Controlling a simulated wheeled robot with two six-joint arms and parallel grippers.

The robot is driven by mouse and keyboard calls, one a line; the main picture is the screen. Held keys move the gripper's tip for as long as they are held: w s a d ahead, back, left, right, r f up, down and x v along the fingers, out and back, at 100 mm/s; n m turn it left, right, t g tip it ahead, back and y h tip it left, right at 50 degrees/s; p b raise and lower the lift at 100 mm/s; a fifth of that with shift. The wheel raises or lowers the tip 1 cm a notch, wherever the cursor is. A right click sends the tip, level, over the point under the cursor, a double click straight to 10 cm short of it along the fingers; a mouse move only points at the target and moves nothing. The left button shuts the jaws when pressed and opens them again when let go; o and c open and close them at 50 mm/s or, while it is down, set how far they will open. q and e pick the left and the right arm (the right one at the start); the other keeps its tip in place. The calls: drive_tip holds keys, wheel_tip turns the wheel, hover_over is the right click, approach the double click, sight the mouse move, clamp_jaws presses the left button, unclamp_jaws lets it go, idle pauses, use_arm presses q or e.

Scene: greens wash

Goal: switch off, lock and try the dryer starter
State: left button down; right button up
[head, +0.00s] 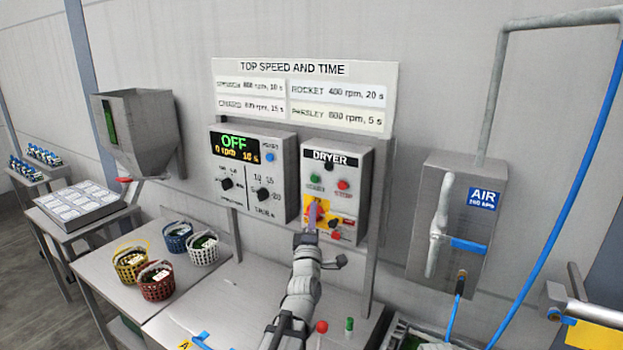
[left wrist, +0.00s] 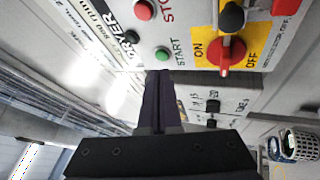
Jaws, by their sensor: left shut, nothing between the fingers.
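The grey dryer starter (head: 347,160) hangs on the wall frame, with a green START button and a red STOP button. Below them is a yellow ON/OFF plate with a red rotary switch (left wrist: 226,56), seen close in the left wrist view. A black knob (left wrist: 232,17) sits beside it there. I cannot tell the switch's exact position. My left gripper (head: 312,212) is in front of the starter's lower left and partly hides the plate. Its fingers (left wrist: 158,100) are together and empty, apart from the red switch. My right gripper is not in view.
A control box (head: 270,142) reading OFF stands left of the starter. An air box (head: 455,215) with pipe and blue hose is at right. Several baskets stand on the left table (head: 118,290). Red-topped (head: 321,327) and green-topped (head: 349,324) items are on the front bench.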

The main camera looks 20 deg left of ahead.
sight(315, 179)
use_arm(q)
drive_tip(key=s+a+r+n+y, duration=0.2)
drive_tip(key=a+r+n+y, duration=0.1)
drive_tip(key=a+n+y, duration=0.1)
drive_tip(key=shift+s+a+r+t+y, duration=0.3)
drive_tip(key=shift+a+r, duration=0.1)
drive_tip(key=shift+a, duration=0.05)
drive_tip(key=shift+w, duration=0.15)
drive_tip(key=shift+w+d, duration=0.2)
drive_tip(key=shift+w, duration=1.25)
drive_tip(key=shift+w+d, duration=0.2)
drive_tip(key=shift+w, duration=1.2)
drive_tip(key=shift+w+d, duration=0.2)
drive_tip(key=shift+w, duration=1.25)
drive_tip(key=shift+w, duration=0.15)
drive_tip(key=shift+w, duration=0.25)
drive_tip(key=shift+w+d, duration=0.1)
drive_tip(key=shift+w, duration=0.35)
drive_tip(key=shift+s, duration=0.85)
